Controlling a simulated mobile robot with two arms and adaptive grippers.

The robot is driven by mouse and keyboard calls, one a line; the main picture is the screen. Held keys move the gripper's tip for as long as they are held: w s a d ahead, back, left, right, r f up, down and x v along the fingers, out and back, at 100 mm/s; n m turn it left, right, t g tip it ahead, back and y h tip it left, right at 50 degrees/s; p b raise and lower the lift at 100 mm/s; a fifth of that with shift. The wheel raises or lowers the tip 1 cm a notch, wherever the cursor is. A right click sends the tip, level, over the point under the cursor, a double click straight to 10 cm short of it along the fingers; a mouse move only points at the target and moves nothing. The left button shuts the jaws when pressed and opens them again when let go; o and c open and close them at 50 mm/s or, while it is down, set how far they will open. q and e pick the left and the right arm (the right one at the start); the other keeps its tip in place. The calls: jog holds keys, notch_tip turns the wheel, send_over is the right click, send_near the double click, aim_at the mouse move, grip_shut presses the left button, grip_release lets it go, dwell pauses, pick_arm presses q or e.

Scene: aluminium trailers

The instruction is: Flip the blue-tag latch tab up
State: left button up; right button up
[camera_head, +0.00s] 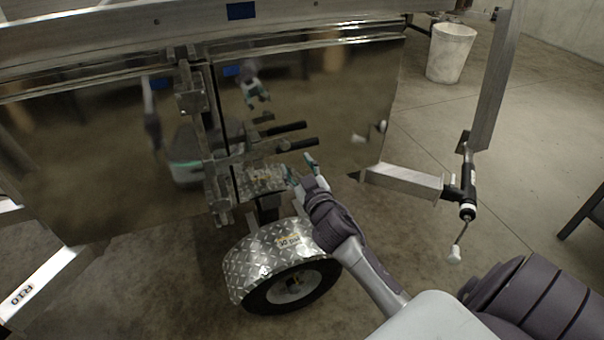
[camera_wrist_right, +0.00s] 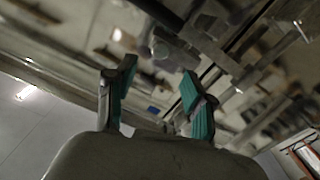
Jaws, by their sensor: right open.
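A blue tag (camera_head: 240,11) is on the trailer's top rail, above the gap between the two polished panels. Below it, latch hardware (camera_head: 190,95) runs down the upright seam. A black-gripped handle (camera_head: 303,144) sticks out to the right lower on the seam. A similar dark bar shows just above it; I cannot tell whether that is a reflection. I cannot clearly make out the latch tab. My right gripper (camera_head: 302,172) is open and empty, just below the handle's end. Its two teal-padded fingers (camera_wrist_right: 158,82) are apart in the right wrist view. My left gripper is not seen.
The polished panel (camera_head: 340,90) mirrors the scene, including blue patches and an arm. A diamond-plate fender (camera_head: 262,254) over a wheel lies below my right gripper. A metal bar (camera_head: 402,181) with a crank jack (camera_head: 467,195) juts out to the right. A white bucket (camera_head: 451,52) stands behind.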

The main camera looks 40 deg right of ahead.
jog(key=shift+v, duration=1.7)
jog(key=s+a+f+g+y, duration=0.1)
jog(key=s+a+f+g, duration=0.3)
jog(key=f, duration=0.8)
jog(key=s+a+f+g+y, duration=0.1)
jog(key=s+f+g, duration=0.35)
jog(key=f, duration=0.75)
jog(key=s+a+f+g+y, duration=0.1)
jog(key=s+a+f+g, duration=0.1)
jog(key=s+f, duration=0.8)
jog(key=s+a+f+n+g+y, duration=0.1)
jog(key=s+a+f+g, duration=0.2)
jog(key=s+f, duration=0.5)
jog(key=s+a+f+n+g, duration=0.1)
jog(key=s+a+f+g, duration=0.15)
jog(key=s+f, duration=0.5)
pick_arm(q)
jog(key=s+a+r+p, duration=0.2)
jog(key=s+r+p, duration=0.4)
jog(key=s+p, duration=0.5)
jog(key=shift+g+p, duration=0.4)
jog(key=shift+p, duration=0.85)
pick_arm(e)
jog(key=s+d+r, duration=0.1)
jog(key=s+r, duration=0.5)
jog(key=s, duration=0.6)
jog(key=shift+r+g, duration=0.15)
jog(key=shift+g, duration=0.15)
